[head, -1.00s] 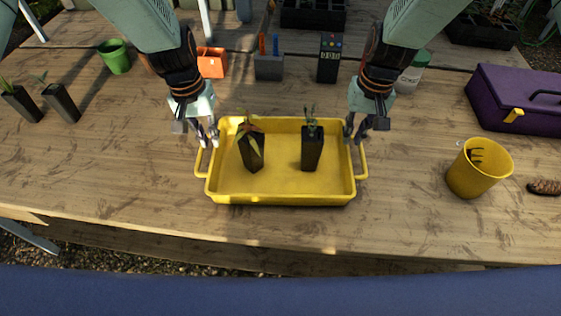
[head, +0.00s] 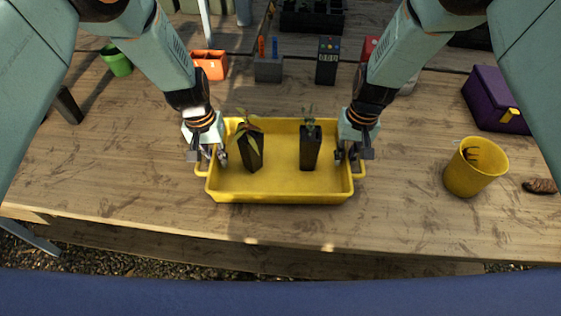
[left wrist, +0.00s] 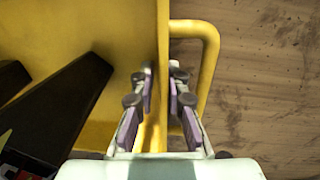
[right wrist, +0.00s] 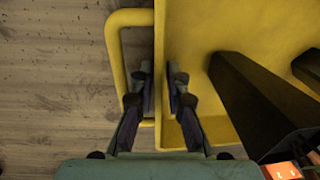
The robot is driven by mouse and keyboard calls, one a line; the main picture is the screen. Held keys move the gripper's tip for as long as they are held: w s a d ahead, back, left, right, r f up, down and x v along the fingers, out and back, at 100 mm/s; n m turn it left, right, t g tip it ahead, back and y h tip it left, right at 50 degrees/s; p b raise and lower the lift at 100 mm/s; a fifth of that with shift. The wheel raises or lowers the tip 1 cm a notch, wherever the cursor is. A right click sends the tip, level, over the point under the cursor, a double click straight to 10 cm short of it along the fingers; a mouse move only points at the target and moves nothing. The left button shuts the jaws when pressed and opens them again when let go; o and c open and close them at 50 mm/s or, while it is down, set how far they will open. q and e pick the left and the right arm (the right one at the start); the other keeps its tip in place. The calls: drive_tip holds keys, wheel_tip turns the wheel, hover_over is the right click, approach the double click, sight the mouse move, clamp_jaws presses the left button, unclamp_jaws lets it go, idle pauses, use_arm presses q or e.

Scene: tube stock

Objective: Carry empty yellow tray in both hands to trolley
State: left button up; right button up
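The yellow tray (head: 280,193) sits on the wooden bench and is not empty. Two dark pots with seedlings stand in it: the left pot (head: 251,150) has a reddish-green plant, the right pot (head: 310,150) a green one. My left gripper (head: 208,156) is at the tray's left side; in the left wrist view its fingers (left wrist: 161,85) straddle the side wall beside the handle (left wrist: 211,62), with gaps showing. My right gripper (head: 347,155) is at the right side; in the right wrist view its fingers (right wrist: 160,82) straddle that wall near the other handle (right wrist: 113,50), also apart.
A yellow pot (head: 475,170) and a purple toolbox (head: 493,100) stand to the right. An orange container (head: 211,65), a grey block (head: 268,68) and a dark meter (head: 327,62) stand behind the tray. A green pot (head: 117,60) is at back left. No trolley is identifiable.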

use_arm(q)
drive_tip(key=shift+w+a+f, duration=0.1)
drive_tip(key=shift+w+f, duration=0.15)
drive_tip(key=shift+w, duration=0.05)
use_arm(e)
drive_tip(key=shift+w+a+f, duration=0.1)
drive_tip(key=shift+w+f, duration=0.1)
drive_tip(key=shift+w, duration=0.1)
use_arm(q)
drive_tip(key=shift+s, duration=0.1)
clamp_jaws()
use_arm(e)
drive_tip(key=shift+s, duration=0.1)
clamp_jaws()
use_arm(q)
drive_tip(key=shift+s+r, duration=0.1)
drive_tip(key=shift+r, duration=0.1)
use_arm(e)
drive_tip(key=shift+s+r, duration=0.1)
drive_tip(key=shift+r, duration=0.05)
use_arm(q)
drive_tip(key=shift+f, duration=0.15)
drive_tip(key=shift+r, duration=0.25)
use_arm(e)
drive_tip(key=shift+r, duration=0.15)
